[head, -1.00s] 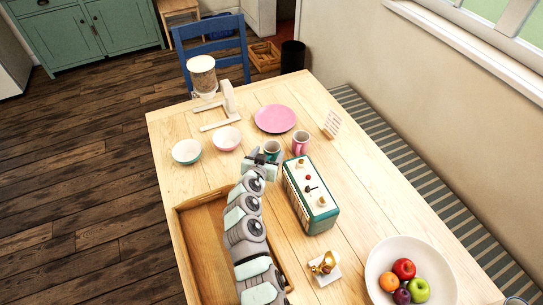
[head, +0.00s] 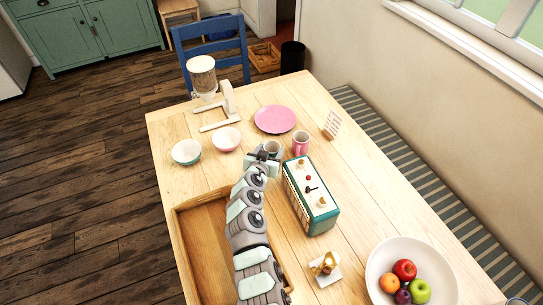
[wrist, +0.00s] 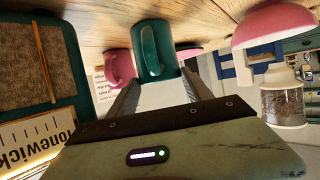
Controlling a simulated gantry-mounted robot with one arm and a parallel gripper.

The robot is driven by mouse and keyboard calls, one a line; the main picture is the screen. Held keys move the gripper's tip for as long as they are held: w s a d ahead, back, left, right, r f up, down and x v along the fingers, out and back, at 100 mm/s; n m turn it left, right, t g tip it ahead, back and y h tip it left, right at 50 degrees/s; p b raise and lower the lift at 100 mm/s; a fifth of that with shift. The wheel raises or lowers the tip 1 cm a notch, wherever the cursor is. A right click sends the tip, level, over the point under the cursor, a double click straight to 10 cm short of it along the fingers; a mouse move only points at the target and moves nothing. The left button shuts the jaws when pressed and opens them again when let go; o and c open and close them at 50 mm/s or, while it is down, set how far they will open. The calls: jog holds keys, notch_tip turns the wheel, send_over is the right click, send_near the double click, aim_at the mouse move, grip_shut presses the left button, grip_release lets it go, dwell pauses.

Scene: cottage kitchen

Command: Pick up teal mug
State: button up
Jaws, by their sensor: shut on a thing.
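The teal mug (head: 272,147) is near the middle of the table in the head view, partly hidden by my gripper (head: 266,158). In the wrist view the teal mug (wrist: 150,48) stands out at the top centre with its handle towards me. My gripper's fingers (wrist: 160,88) reach up to it, and the gripper is shut on the mug. I cannot tell whether the mug's base is clear of the table.
A pink mug (head: 300,143) is close on the right, and a teal radio (head: 311,196) is nearer. A pink plate (head: 275,118) lies behind; a teal bowl (head: 186,151) and pink bowl (head: 227,138) are left. A wooden tray (head: 187,240) and fruit bowl (head: 385,250) are in front.

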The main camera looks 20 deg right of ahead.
grip_shut()
dwell(0.3)
